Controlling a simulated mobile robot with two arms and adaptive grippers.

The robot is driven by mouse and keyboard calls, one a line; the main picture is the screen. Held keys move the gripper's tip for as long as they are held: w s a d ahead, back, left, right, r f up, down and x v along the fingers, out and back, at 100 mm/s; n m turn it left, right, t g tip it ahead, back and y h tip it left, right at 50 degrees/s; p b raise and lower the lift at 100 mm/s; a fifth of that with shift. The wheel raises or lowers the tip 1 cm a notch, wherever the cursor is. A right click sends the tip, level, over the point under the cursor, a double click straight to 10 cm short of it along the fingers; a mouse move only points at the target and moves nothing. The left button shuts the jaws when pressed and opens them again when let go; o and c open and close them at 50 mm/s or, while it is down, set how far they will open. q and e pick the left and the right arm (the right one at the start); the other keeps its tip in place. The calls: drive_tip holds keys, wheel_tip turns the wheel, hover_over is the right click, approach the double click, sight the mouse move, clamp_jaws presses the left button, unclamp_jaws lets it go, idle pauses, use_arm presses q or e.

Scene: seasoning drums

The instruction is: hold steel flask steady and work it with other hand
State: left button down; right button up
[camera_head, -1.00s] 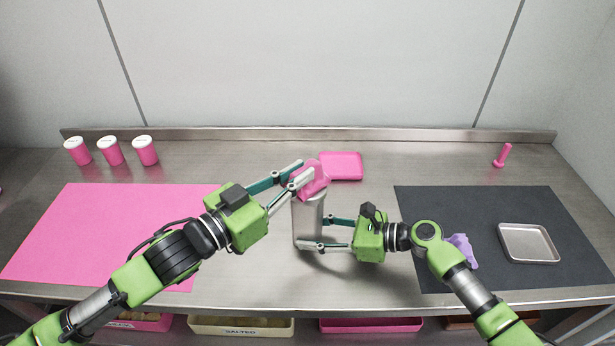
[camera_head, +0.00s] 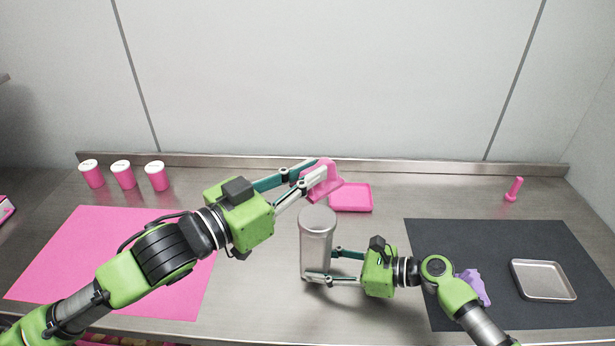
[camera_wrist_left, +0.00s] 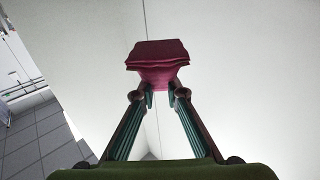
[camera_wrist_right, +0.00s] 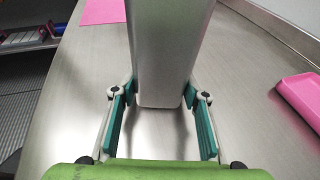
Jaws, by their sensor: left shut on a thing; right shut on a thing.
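The steel flask (camera_head: 316,240) stands upright in the middle of the table; its top shows no pink piece on it. My right gripper (camera_head: 318,266) is shut on its lower body from the right, and the flask also fills the middle of the right wrist view (camera_wrist_right: 165,50). The piece also shows between the fingertips in the left wrist view (camera_wrist_left: 158,62).
A pink tray (camera_head: 352,198) lies behind the flask. A pink mat (camera_head: 110,260) is at left, with white-topped pink drums (camera_head: 123,175) behind it. A dark mat (camera_head: 480,245) at right bears a metal tray (camera_head: 543,281) and a purple item (camera_head: 474,287). A pink peg (camera_head: 514,189) stands back right.

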drive_tip(key=o, duration=1.1)
drive_tip(key=shift+d, duration=0.1)
drive_tip(key=v, duration=1.1)
drive_tip(key=shift+s+d+r, duration=0.15)
drive_tip(key=shift+d, duration=0.2)
drive_tip(key=shift+s, duration=0.1)
